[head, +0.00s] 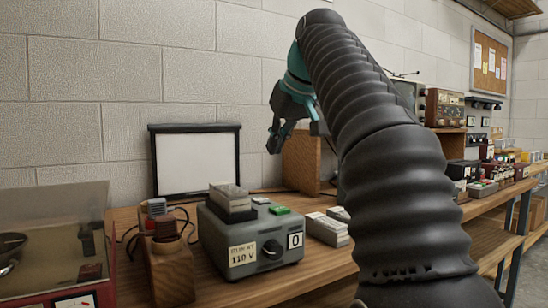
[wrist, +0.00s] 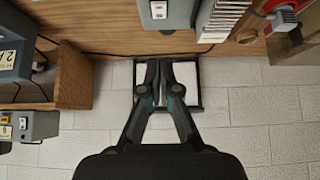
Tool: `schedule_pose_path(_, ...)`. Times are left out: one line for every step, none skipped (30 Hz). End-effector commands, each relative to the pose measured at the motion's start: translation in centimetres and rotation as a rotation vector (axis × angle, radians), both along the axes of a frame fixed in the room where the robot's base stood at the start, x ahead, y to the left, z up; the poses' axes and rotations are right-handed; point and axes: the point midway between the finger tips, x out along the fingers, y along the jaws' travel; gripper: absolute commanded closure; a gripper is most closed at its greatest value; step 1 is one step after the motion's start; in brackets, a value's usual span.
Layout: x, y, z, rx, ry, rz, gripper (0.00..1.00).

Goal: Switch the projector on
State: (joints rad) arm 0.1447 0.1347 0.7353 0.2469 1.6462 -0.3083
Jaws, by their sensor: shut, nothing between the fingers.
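A grey box-shaped unit (head: 250,245), which looks like the projector, stands on the wooden bench in the head view. Its front has a dark round knob (head: 271,249), a voltage label reading 110 V (head: 242,254) and a white plate marked 0 (head: 295,240). A white screen with a dark frame (head: 195,163) stands behind it against the wall. My gripper (head: 276,138) is up in the air above and behind the unit, apart from it. In the wrist view my gripper (wrist: 160,68) is shut and empty, its fingers in front of the screen (wrist: 188,75).
A stack of slides (head: 231,197) and a small green item (head: 279,210) lie on the unit. A wooden block with switches (head: 168,262) and a clear-covered case (head: 50,240) stand left. Small boxes (head: 327,229) and a wooden panel (head: 302,160) are right. My arm hides part of the bench.

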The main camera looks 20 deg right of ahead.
Motion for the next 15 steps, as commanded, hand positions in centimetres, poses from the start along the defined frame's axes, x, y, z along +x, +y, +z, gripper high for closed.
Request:
schedule_pose_path(0.5, 0.2, -1.1, 0.001, 0.003, 0.001, 1.00)
schedule_pose_path(0.8, 0.3, -1.5, 0.001, 0.002, 0.001, 1.00)
schedule_pose_path(1.3, 0.4, -2.1, 0.001, 0.003, 0.001, 1.00)
schedule_pose_path(1.6, 0.5, -2.6, 0.001, 0.003, 0.001, 1.00)
schedule_pose_path(2.0, 0.6, -3.1, 0.001, 0.003, 0.001, 1.00)
schedule_pose_path(2.4, 0.7, -3.7, 0.001, 0.003, 0.001, 1.00)
schedule_pose_path(2.8, 0.8, -4.1, 0.000, 0.004, 0.001, 1.00)
schedule_pose_path(3.1, 0.9, -4.5, 0.001, 0.003, 0.001, 1.00)
schedule_pose_path(3.5, 1.0, -5.1, -0.001, 0.003, 0.001, 1.00)
schedule_pose_path(3.9, 1.1, -5.6, 0.000, 0.003, 0.001, 1.00)
schedule_pose_path(4.2, 1.1, -6.0, 0.000, 0.004, 0.001, 1.00)
schedule_pose_path(4.6, 1.2, -6.5, 0.000, 0.003, 0.001, 1.00)
schedule_pose_path(4.9, 1.3, -6.9, 0.000, 0.003, 0.001, 1.00)
schedule_pose_path(4.9, 1.3, -7.4, -0.001, 0.002, 0.000, 1.00)
schedule_pose_path(4.7, 1.3, -8.1, 0.000, 0.001, -0.001, 1.00)
